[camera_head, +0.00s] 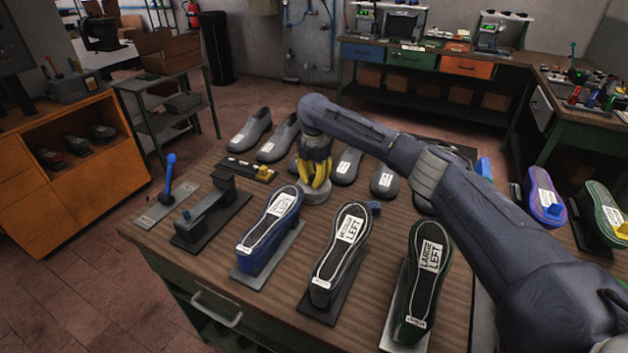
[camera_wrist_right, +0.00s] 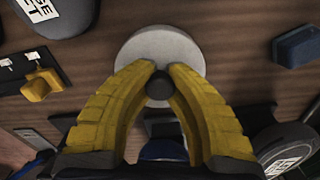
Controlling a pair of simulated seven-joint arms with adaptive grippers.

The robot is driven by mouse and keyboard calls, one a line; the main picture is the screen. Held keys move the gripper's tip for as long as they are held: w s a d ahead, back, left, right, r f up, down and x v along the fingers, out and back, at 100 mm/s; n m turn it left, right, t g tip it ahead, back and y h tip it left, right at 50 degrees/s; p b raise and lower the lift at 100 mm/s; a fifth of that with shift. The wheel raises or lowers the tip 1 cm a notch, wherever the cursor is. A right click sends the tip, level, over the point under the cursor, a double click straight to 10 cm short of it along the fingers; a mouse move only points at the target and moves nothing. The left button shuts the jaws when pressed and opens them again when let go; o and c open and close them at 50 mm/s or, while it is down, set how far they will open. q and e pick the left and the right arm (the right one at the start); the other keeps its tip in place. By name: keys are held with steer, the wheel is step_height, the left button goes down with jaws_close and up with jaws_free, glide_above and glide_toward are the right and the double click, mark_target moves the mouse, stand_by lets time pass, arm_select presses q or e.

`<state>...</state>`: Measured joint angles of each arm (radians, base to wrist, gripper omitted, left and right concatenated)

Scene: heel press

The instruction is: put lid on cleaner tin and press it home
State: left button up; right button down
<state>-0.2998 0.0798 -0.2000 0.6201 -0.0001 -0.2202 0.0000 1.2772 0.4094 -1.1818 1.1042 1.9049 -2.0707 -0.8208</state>
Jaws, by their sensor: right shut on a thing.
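My right gripper (camera_head: 318,180) has yellow fingers and points down over a pale grey round thing (camera_head: 315,196) on the workbench. In the right wrist view the fingertips (camera_wrist_right: 159,76) are closed around a small dark knob (camera_wrist_right: 159,88). The knob is in front of a pale grey disc (camera_wrist_right: 150,42), which looks like the lid or the top of the tin. The fingers hide part of it. I cannot tell lid from tin here, nor whether the lid is seated. My left gripper is not in view.
On the wooden bench (camera_head: 205,300), a blue shoe (camera_head: 268,235), a black shoe (camera_head: 340,255) and a green shoe (camera_head: 424,275) stand sole-up in front. Grey shoe forms (camera_head: 251,130) line the back. A blue-handled lever (camera_head: 170,175) and a dark press-like fixture (camera_head: 207,210) are at left.

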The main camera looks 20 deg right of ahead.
stand_by(0.3)
steer(key=c, duration=1.4)
jaws_free()
steer(key=shift+f, duration=0.1)
steer(key=shift+o, duration=0.6)
steer(key=o, duration=0.4)
steer(key=shift+s+f, duration=0.1)
steer(key=shift+o, duration=0.2)
steer(key=shift+r, duration=3.7)
